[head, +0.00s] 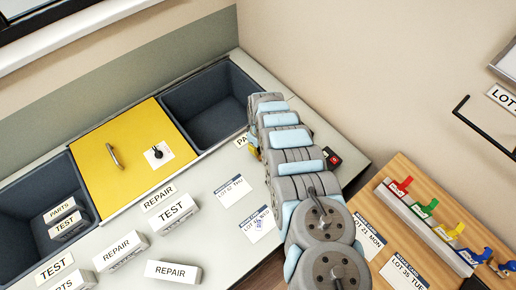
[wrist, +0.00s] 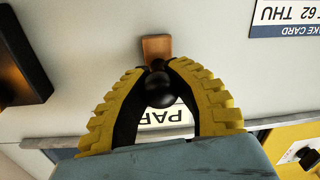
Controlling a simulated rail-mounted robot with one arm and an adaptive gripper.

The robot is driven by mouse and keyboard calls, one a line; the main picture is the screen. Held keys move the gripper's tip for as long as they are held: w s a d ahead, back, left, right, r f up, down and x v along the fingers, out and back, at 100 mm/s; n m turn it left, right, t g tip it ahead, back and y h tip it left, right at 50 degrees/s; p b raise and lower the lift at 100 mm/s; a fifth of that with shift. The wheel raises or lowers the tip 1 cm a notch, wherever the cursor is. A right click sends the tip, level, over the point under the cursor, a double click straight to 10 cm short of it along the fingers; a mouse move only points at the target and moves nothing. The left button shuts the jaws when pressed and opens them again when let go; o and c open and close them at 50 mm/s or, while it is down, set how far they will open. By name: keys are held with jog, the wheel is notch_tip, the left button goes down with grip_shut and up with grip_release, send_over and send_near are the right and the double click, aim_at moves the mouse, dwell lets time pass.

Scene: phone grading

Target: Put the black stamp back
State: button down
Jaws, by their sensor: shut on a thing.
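My gripper (wrist: 163,82) has yellow, ridged fingers and is closed around the black stamp's round knob (wrist: 164,92) in the wrist view. A brown block (wrist: 157,47) shows just beyond the knob, apparently part of the stamp. In the head view my arm hides the stamp, and only a bit of a yellow finger (head: 254,152) shows beside the arm, near the PARTS label (head: 241,140) at the dark bin. The same label (wrist: 165,118) shows partly between the fingers in the wrist view. Whether the stamp touches the worktop is unclear.
A dark open bin (head: 212,108) and a yellow lid (head: 118,150) lie at the back. A black-and-red box (head: 332,158) sits right of my arm. Intake cards (head: 232,191) and several labelled phone boxes (head: 172,212) are on the worktop. A rack (head: 428,228) with coloured handles stands right.

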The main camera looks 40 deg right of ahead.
jog(key=c, duration=1)
grip_release()
jog(key=shift+d+r+p, duration=0.2)
jog(key=shift+r+p, duration=0.05)
jog(key=shift+r, duration=2.85)
jog(key=shift+d+r+p, duration=0.15)
jog(key=shift+r+p, duration=0.1)
jog(key=shift+r, duration=2.8)
